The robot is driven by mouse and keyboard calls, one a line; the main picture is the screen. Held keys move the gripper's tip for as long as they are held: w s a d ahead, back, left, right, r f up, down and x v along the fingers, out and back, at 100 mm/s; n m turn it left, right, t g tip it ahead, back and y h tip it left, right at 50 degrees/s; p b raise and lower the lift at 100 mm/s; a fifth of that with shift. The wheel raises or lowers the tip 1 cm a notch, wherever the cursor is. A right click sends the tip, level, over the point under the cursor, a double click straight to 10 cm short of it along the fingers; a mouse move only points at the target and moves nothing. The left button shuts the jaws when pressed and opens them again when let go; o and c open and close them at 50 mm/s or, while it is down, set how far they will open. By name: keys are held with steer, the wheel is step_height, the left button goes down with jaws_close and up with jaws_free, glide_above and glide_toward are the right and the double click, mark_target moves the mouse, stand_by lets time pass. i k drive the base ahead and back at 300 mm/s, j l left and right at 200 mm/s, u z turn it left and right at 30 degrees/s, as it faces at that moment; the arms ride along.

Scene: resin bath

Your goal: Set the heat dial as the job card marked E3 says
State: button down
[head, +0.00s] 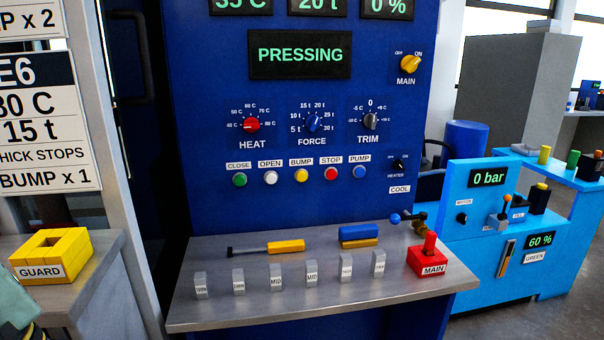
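The heat dial (251,125) is a red knob on the blue press panel, above the word HEAT. Its scale runs from 40 C at the left over the top to 80 C at the right. Its white pointer seems to point left, near 40 C. A job card (45,125) at the left edge is marked E6; its cut-off lines show a temperature ending in "0 C", 15 t, thick stops and bump x 1. Only the bottom of another card (30,20) shows above it, ending "x 2". No card marked E3 is readable.
Displays read 35 C, 20 t, 0 % and PRESSING (300,55). Force (313,122) and trim (370,121) dials sit right of the heat dial, with coloured buttons below. A grey shelf (215,315) with small blocks, a tool and a red main switch (428,258) juts out below.

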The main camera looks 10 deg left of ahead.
mark_target(251, 125)
steer(key=u, duration=1.3)
steer(key=k+l, duration=0.1)
steer(key=l, duration=0.7)
steer(key=k+l+z, duration=0.1)
steer(key=l, duration=0.7)
steer(key=i+l, duration=0.2)
steer(key=i, duration=0.2)
